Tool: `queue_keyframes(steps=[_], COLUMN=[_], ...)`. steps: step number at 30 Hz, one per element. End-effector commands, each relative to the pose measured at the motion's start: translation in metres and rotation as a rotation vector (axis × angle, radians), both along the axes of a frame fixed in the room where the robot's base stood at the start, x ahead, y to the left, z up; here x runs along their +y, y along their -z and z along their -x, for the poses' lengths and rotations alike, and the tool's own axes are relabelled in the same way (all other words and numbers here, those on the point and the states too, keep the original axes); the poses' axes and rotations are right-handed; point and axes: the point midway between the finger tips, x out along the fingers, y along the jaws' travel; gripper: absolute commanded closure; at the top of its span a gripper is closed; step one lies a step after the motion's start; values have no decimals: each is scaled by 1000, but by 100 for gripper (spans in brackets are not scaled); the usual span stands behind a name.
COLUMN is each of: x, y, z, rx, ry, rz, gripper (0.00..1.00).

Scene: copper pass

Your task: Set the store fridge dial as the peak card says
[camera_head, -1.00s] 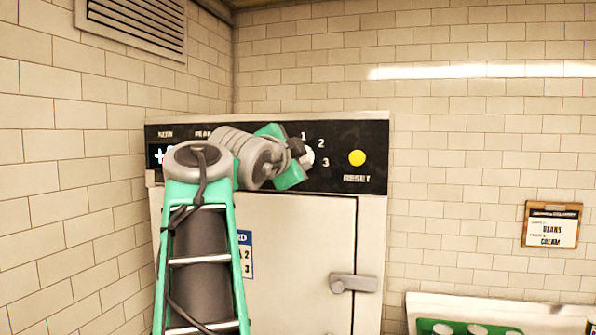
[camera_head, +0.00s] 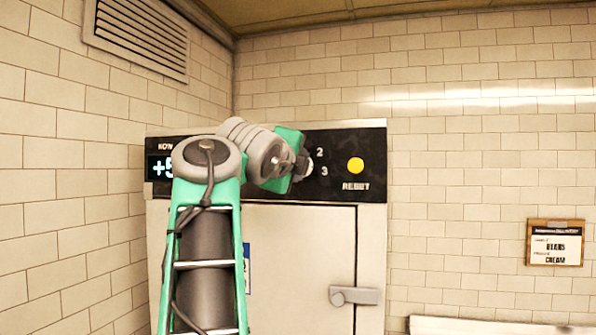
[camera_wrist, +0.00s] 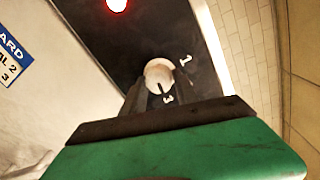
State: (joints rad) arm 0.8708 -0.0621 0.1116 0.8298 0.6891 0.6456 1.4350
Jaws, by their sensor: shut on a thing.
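The store fridge (camera_head: 300,235) has a black panel (camera_head: 370,190) along its top. Its white dial (camera_head: 309,163) has marks 2 and 3 beside it in the head view. My gripper (camera_head: 299,163) is shut on the dial, which shows beyond the dark fingers in the wrist view (camera_wrist: 158,72). There, a dark line on the knob seems to point towards the 3. The NOW display (camera_head: 160,167) reads +5, partly covered by my arm. A blue-headed card (camera_wrist: 10,55) on the door is cut off in the wrist view; its lines end in 2 and 3.
A yellow RESET button (camera_head: 355,165) is right of the dial. A red light (camera_wrist: 117,5) glows on the panel in the wrist view. The door handle (camera_head: 354,296) sticks out below. A clipboard (camera_head: 555,243) hangs on the tiled wall.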

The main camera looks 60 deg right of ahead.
Motion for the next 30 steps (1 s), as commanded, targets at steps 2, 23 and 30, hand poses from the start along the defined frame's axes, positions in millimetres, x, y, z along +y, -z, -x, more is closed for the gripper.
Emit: queue_keyframes(steps=[2,23,30], x=[0,0,0], y=[-1,-2,-1], z=[0,1,0], rx=[-22,-48,-47], ry=[0,0,0], rz=[1,-4,-6], gripper=[100,52,42])
